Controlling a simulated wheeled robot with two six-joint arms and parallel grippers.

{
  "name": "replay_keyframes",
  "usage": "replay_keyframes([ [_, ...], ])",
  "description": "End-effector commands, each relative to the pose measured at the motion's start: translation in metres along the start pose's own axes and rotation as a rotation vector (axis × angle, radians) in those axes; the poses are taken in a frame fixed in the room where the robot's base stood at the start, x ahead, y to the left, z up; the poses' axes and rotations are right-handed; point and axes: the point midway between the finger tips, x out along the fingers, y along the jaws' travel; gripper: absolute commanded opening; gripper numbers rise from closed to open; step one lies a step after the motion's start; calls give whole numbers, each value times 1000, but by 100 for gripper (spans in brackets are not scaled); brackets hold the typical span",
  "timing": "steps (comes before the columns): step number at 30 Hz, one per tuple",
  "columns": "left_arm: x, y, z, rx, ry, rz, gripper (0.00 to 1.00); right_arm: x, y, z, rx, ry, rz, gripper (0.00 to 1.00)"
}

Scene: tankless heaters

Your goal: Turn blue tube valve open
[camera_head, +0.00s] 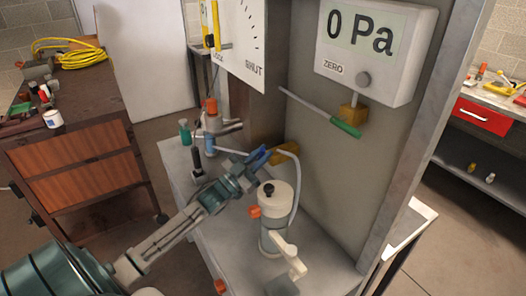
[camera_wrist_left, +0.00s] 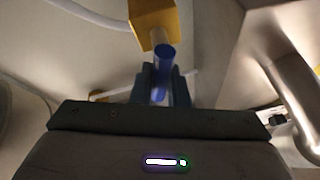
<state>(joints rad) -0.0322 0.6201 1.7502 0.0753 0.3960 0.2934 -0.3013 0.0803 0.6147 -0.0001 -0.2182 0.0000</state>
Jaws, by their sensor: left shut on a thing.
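My left gripper (camera_head: 256,158) reaches in from the left and is shut on the blue valve handle (camera_head: 262,154). The handle joins a yellow valve body (camera_head: 285,150) low on the grey panel. In the left wrist view the blue handle (camera_wrist_left: 162,62) stands between the dark fingers (camera_wrist_left: 160,88), below the yellow block (camera_wrist_left: 153,22). A thin pale tube (camera_head: 297,180) curves from near the valve down behind the white canister. The fingertips partly hide the handle. My right gripper is not in view.
A white canister (camera_head: 273,215) with orange fittings stands just right of and below my gripper. A green-tipped lever (camera_head: 345,128) sticks out from the panel above. The gauge box (camera_head: 375,45) reads 0 Pa. A wooden cabinet (camera_head: 80,160) stands at left.

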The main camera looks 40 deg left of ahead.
Motion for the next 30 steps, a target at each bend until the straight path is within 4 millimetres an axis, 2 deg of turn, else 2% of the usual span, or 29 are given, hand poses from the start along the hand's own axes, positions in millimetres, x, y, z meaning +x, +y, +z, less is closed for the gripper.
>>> replay_keyframes([
  [1, 1, -2, -2, -33, -9, -15, 0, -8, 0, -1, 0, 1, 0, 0],
  [10, 1, -6, 1, -165, -38, -72, 0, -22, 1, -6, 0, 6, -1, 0],
  [29, 0, -7, 3, -207, -48, -90, 0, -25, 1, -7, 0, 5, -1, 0],
  [30, 0, -7, 3, -207, -48, -90, 18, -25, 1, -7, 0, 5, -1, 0],
])
